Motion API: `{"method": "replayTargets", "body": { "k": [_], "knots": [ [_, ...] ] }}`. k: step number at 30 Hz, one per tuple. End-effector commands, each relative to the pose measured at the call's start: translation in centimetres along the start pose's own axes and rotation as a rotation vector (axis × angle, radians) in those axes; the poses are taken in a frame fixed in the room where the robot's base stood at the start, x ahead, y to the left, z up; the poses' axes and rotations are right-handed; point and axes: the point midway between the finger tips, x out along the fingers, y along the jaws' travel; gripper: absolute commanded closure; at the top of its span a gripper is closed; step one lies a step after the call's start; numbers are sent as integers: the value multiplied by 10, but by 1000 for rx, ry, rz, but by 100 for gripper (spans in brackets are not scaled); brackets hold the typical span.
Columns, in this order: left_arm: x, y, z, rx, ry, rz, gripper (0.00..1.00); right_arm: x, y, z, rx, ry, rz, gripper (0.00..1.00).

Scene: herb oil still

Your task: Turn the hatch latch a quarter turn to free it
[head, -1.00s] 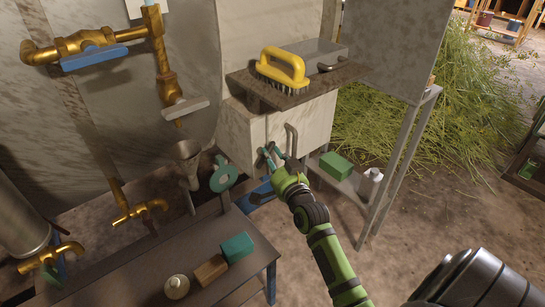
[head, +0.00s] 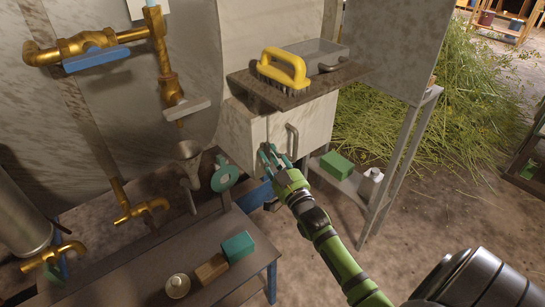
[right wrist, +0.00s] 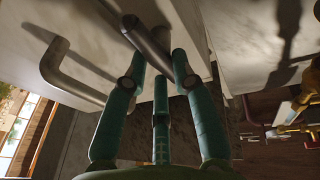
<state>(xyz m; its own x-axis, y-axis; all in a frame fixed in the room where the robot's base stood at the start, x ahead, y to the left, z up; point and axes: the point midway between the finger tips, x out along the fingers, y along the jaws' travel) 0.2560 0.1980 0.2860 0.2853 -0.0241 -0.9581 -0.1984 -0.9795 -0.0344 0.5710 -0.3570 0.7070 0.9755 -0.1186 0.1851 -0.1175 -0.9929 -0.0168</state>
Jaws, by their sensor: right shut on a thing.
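The hatch (head: 285,130) is the pale front panel under a dark shelf. A grey bent pull handle (head: 292,140) stands out from it; it also shows at the left of the right wrist view (right wrist: 58,72). The latch (right wrist: 148,42) is a short dark metal bar lying at a slant in the right wrist view, close to the panel. My right gripper (head: 269,153), green with teal fingers, is shut on the latch, with fingers on both sides of the bar. In the head view the fingers mostly hide the latch. My left gripper is not in view.
A yellow-handled brush (head: 283,70) and a grey tray (head: 317,55) sit on the shelf above. A low bench (head: 125,262) with small blocks stands at the front left. Brass pipes and a funnel (head: 189,158) are left of the hatch. A metal stand is to the right.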

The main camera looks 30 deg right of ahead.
Motion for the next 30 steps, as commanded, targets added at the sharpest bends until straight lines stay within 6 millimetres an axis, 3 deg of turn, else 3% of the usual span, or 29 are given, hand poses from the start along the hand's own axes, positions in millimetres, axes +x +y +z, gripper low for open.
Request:
{"method": "replayTargets", "body": {
  "k": [20,21,22,30],
  "knots": [
    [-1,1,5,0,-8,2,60,0,-1,0,-66,13,-13,100],
    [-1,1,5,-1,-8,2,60,0,-1,0,-66,13,-13,57],
    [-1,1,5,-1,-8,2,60,0,-1,0,-65,13,-13,49],
    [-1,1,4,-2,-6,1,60,0,0,0,-61,13,-12,49]
  ]
}}
